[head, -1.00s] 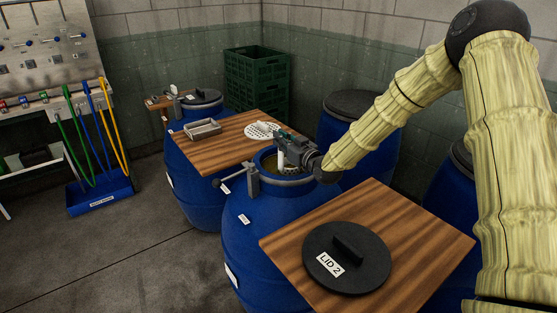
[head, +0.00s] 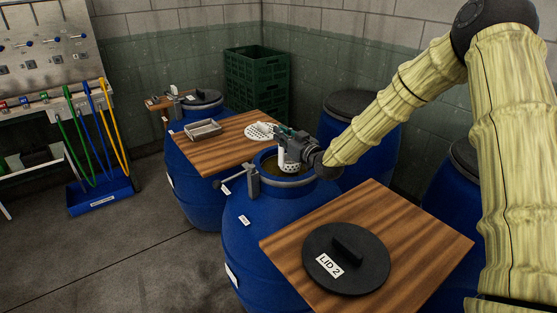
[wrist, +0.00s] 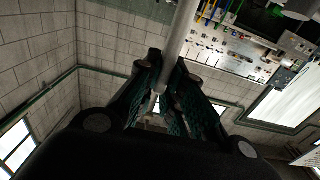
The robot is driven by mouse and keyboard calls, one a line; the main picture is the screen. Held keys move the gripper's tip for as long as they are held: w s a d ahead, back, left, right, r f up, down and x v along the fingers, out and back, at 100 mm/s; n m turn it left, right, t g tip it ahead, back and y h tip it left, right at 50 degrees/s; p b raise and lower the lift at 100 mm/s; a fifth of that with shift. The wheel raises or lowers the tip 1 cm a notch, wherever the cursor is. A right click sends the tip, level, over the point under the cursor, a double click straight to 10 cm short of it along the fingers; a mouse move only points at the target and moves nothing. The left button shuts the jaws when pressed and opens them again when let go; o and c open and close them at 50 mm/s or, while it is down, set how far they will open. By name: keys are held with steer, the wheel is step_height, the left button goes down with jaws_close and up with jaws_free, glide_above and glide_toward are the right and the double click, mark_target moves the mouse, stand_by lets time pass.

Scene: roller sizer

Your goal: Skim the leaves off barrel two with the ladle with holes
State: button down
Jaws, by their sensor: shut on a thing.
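Barrel two is the open blue barrel (head: 262,245) in the middle of the head view, with brownish liquid (head: 268,166) showing in its mouth. My gripper (head: 284,135) is over the far side of that mouth, shut on the ladle. The ladle's white cup with holes (head: 289,158) hangs below the gripper at the mouth; whether it touches the liquid I cannot tell. In the wrist view a grey handle (wrist: 181,42) runs between my gripper's fingers (wrist: 165,92). I cannot make out any leaves.
The black lid marked LID 2 (head: 346,258) lies on a wooden board (head: 420,225) at the right. Another board (head: 205,155) holds a metal tray (head: 203,128) and a white perforated disc (head: 259,130). A clamp (head: 253,181) sits on the barrel's left rim. Other barrels (head: 350,150) stand behind.

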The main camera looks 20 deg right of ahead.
steer(key=shift+r+p, duration=1.3)
steer(key=shift+r, duration=2.05)
